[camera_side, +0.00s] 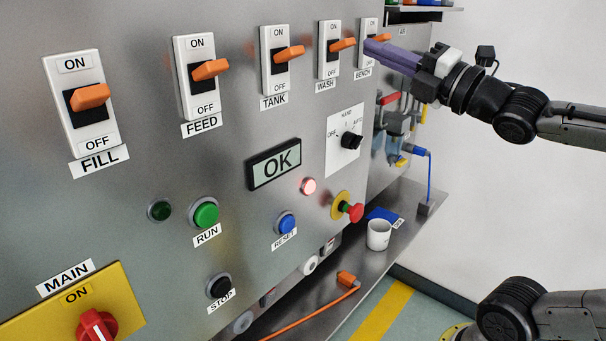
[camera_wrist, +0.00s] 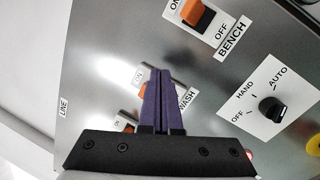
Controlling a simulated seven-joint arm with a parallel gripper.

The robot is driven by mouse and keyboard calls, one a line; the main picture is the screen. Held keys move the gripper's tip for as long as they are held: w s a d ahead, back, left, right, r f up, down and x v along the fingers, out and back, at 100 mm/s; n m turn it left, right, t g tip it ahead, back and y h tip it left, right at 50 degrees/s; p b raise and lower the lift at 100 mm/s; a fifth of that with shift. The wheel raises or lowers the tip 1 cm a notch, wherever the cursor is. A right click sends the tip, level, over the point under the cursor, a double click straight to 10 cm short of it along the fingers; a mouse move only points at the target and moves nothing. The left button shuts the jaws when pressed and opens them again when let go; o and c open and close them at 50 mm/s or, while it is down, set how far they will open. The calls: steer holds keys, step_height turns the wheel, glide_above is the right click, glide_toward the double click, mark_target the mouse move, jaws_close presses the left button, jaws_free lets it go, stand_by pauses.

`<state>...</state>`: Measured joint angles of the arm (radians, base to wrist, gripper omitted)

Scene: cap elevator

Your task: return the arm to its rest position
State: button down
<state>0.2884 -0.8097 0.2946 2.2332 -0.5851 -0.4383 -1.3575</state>
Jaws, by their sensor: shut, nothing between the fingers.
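My gripper (camera_side: 372,48) is at the upper right in the side view, with its purple fingers pointing left toward the panel beside the BENCH switch (camera_side: 367,48). In the wrist view the purple fingers (camera_wrist: 160,78) are together with nothing between them. They appear in front of the WASH switch and partly hide it. The BENCH switch (camera_wrist: 197,16) shows clear of the fingers in the wrist view. Whether the fingertips touch the panel cannot be told.
The steel panel carries the FILL (camera_side: 90,97), FEED (camera_side: 210,70), TANK (camera_side: 288,53) and WASH (camera_side: 342,44) switches. A selector knob (camera_side: 351,140) and red mushroom button (camera_side: 355,212) protrude. A white cup (camera_side: 378,235) stands on the ledge. Open space lies right.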

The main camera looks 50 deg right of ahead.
steer(key=s+a+f+m+g, duration=0.1)
steer(key=s+f+m+g, duration=0.3)
steer(key=f+m, duration=0.3)
steer(key=s+a+f+m+g, duration=0.1)
steer(key=s+f+m+g, duration=0.4)
steer(key=f, duration=0.5)
steer(key=s+a+f+m+g+y, duration=0.1)
steer(key=s+f+m+g, duration=0.4)
steer(key=f+m, duration=0.4)
steer(key=shift+a+f+m+g, duration=0.3)
steer(key=shift+m+g, duration=0.1)
steer(key=shift+g, duration=0.1)
